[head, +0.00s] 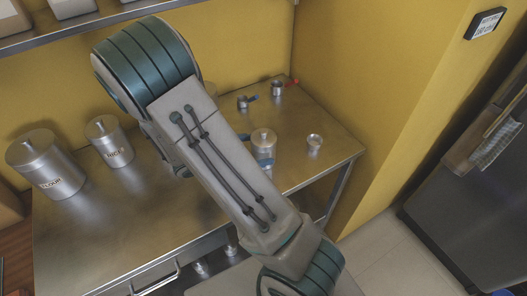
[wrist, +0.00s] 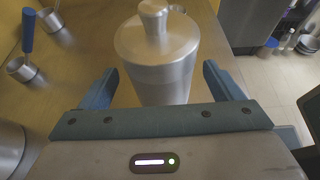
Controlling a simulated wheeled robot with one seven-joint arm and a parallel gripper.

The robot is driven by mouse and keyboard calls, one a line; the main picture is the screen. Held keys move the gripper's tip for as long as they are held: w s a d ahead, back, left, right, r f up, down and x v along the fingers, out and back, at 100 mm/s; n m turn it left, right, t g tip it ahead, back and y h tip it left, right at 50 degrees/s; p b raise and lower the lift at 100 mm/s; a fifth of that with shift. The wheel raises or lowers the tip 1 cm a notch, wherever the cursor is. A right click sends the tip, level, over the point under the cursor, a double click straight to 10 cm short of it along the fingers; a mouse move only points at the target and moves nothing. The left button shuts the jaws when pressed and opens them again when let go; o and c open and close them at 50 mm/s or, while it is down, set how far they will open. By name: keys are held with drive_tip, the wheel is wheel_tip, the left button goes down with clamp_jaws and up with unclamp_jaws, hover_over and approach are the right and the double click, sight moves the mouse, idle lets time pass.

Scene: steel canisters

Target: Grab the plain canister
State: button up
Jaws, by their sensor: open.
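A small steel canister with a knobbed lid (head: 263,137) stands on the steel table, partly hidden by my arm in the head view. In the wrist view the canister (wrist: 160,55) stands upright between my fingers, and no lettering shows on its visible side. My gripper (wrist: 160,88) is open, with one blue finger on each side of the canister. Small gaps show between fingers and canister. In the head view the blue fingertips of my gripper (head: 255,150) show beside it.
Two larger lettered canisters (head: 46,163) (head: 109,142) stand at the left. Small metal cups (head: 245,102) (head: 277,89) (head: 314,142) stand behind and right of the small canister. A shelf (head: 100,18) hangs above, and a yellow wall (head: 390,90) rises at the right.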

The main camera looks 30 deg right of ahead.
drive_tip(key=shift+x, duration=1.5)
drive_tip(key=c, duration=1.2)
